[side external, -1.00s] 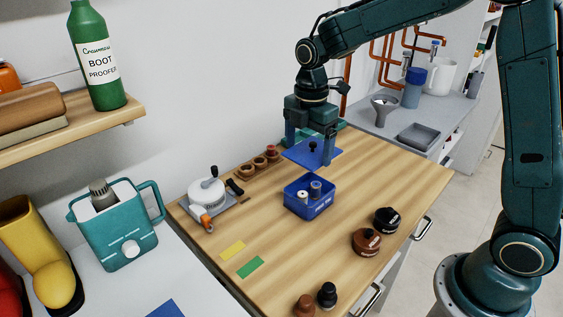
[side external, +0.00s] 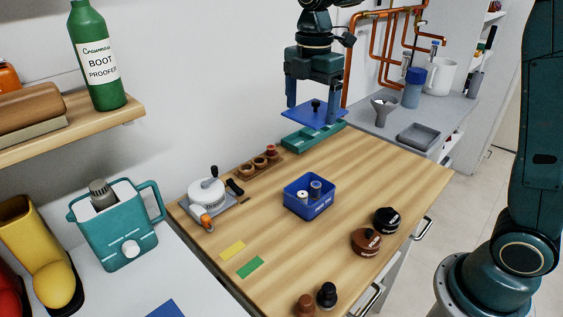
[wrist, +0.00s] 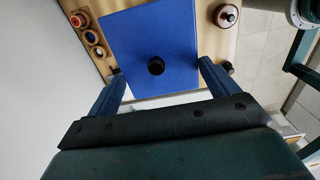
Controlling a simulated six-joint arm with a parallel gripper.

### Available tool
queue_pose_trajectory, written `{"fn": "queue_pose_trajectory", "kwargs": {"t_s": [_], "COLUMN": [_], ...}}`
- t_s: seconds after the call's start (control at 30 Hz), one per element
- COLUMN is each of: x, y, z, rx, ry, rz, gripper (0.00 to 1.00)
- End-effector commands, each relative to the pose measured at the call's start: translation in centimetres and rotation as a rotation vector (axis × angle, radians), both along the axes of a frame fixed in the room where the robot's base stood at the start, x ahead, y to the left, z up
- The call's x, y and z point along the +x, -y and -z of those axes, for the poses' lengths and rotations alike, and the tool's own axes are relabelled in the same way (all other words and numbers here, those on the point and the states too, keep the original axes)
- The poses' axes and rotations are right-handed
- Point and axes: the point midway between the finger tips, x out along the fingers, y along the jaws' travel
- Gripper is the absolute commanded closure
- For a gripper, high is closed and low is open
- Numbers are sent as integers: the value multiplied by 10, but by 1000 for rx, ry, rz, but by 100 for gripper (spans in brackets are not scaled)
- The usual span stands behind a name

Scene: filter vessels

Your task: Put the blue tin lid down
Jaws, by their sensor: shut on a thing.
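The blue tin lid (side external: 314,117) is a flat blue plate with a black knob, held in the air above the back of the wooden worktop. My gripper (side external: 316,104) is shut on the lid, with one finger at each side of it. In the wrist view the lid (wrist: 150,38) lies between the fingers of my gripper (wrist: 158,78), its knob facing me. The blue tin (side external: 306,205) stands open on the worktop, nearer the camera, with small spools inside. In the wrist view the lid hides whatever is beneath it.
A green tray (side external: 300,138) lies at the worktop's back edge, close below the lid in the picture. A wooden rack with small pots (side external: 259,163) and a white-topped winder (side external: 207,193) stand left. Two round dark tins (side external: 387,220) stand right. The worktop between is clear.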

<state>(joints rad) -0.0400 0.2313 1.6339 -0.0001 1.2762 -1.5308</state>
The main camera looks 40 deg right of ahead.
Motion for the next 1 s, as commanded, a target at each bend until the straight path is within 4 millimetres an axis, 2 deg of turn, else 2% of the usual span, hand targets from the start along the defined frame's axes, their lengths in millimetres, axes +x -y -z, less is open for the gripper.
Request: {"fn": "queue_pose_trajectory", "kwargs": {"t_s": [0.3, 0.47, 0.67, 1.0], "x": [0, 0, 0, -9], "y": [-1, -10, -41, -112], "z": [1, 4, 16, 42], "rx": [0, 0, 0, -1], "ry": [0, -1, -3, -2], "rz": [0, -3, -6, -5], "gripper": [36, 36, 36, 36]}}
